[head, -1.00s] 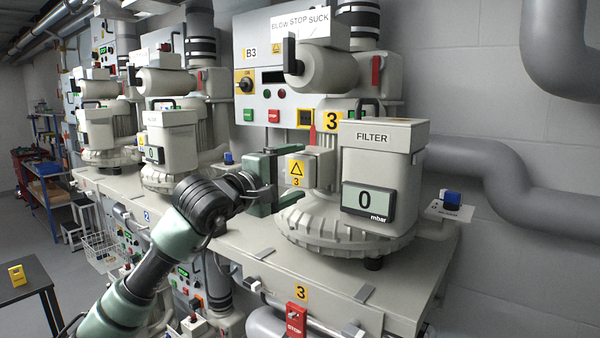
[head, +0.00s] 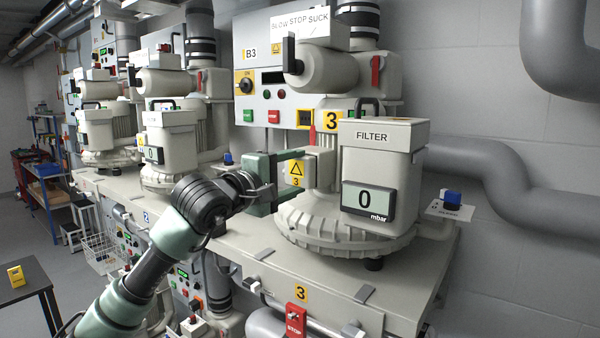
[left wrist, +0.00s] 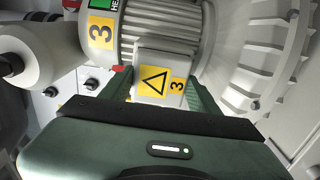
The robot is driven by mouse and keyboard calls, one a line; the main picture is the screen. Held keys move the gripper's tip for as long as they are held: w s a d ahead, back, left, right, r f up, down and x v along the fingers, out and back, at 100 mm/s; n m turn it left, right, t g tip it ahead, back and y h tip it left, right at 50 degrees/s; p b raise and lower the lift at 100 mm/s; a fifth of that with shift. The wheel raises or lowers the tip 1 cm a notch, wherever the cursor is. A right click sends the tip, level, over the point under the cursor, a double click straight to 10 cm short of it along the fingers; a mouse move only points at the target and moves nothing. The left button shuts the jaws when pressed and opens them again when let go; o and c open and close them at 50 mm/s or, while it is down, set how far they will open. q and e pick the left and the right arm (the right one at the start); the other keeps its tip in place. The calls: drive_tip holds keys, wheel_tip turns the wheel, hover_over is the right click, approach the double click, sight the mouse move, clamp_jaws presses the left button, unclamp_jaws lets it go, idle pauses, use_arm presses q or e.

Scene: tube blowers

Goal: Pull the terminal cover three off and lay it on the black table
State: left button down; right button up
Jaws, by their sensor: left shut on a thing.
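Terminal cover three (head: 295,171) is a small grey box with a yellow warning triangle label and a 3, on the side of the blower marked 3. In the left wrist view the cover (left wrist: 151,78) sits between my two green fingers, against the ribbed motor. My left gripper (head: 284,172) is shut on the cover, which appears still at the motor; I cannot tell whether there is a gap behind it. The black table (head: 32,277) stands at the lower left with a small yellow object on it. My right gripper is not in view.
The filter housing (head: 378,160) with its 0 mbar display stands just right of the cover. A control panel (head: 270,95) is behind. A red STOP box (head: 296,318) is on the bench front below. Two more blowers stand left. Open floor lies around the black table.

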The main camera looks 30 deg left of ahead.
use_arm(q)
drive_tip(key=s+b, duration=0.4)
drive_tip(key=s, duration=0.2)
drive_tip(key=shift+a, duration=0.25)
idle(0.7)
idle(0.6)
